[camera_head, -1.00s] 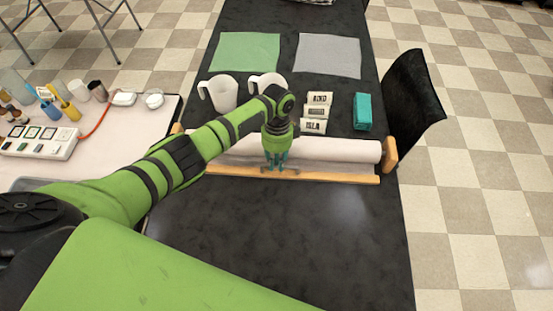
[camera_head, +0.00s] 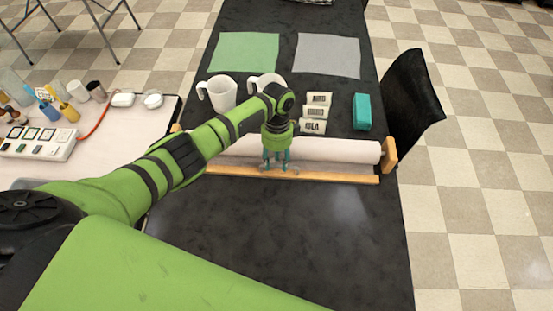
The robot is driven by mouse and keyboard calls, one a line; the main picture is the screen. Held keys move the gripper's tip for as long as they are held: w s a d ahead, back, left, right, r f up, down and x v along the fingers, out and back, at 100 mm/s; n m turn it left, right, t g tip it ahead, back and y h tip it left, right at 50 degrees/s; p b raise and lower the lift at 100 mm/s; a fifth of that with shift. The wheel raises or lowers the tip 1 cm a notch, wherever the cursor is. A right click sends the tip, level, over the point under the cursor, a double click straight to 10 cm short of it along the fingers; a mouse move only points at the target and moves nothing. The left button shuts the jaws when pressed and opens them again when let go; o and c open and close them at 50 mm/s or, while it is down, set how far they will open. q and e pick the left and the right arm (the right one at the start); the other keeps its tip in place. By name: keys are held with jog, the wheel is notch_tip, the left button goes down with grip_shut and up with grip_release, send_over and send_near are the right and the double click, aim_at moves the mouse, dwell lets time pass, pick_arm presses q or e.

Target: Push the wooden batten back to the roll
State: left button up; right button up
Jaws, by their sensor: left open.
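The wooden batten (camera_head: 325,178) is a long, thin, light-brown strip lying across the black table, in front of the white paper roll (camera_head: 335,150). A narrow strip of pale paper shows between batten and roll. The roll sits between wooden end pieces, the right one (camera_head: 389,154) clear to see. My left gripper (camera_head: 277,168) points down over the middle-left of the batten, its teal fingers apart and empty. The fingertips are at the batten's roll-side edge; whether they touch it I cannot tell. My left arm hides part of the roll and its left end. My right gripper is not in view.
Behind the roll stand two white jugs (camera_head: 221,95), name cards (camera_head: 313,127) and a teal block (camera_head: 362,111). Green (camera_head: 244,52) and grey (camera_head: 328,55) cloths lie further back. A black chair (camera_head: 412,100) stands at the right. The table front is clear.

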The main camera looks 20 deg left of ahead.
pick_arm(q)
notch_tip(320, 180, up, 8)
jog(key=w, duration=0.1)
jog(key=shift+w+a, duration=0.2)
jog(key=shift+a, duration=0.05)
dwell(0.6)
